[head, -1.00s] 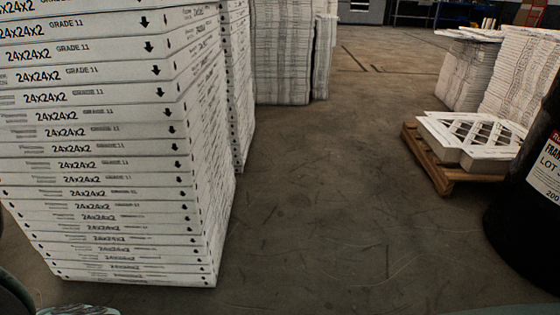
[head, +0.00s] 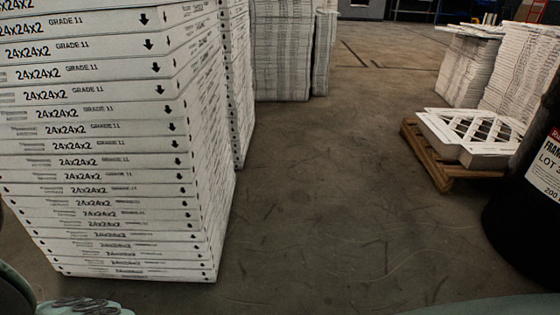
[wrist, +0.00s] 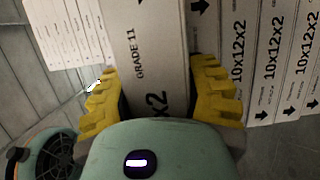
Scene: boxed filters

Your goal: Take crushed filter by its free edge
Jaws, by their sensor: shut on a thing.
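In the wrist view a white filter (wrist: 152,38) marked "GRADE 11" stands between the two yellow toothed fingers of my gripper (wrist: 156,72). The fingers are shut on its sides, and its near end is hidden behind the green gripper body. Its visible face looks flat; I cannot see crushing on it. A row of filters marked "10x12x2" (wrist: 270,60) lies close beside it on the right. My gripper does not show clearly in the head view.
A tall stack of "24x24x2" filters (head: 100,150) fills the left of the head view. A wooden pallet (head: 425,155) bearing white lattice frames (head: 470,132) and a black drum (head: 510,225) are on the right. Open floor (head: 310,200) lies between.

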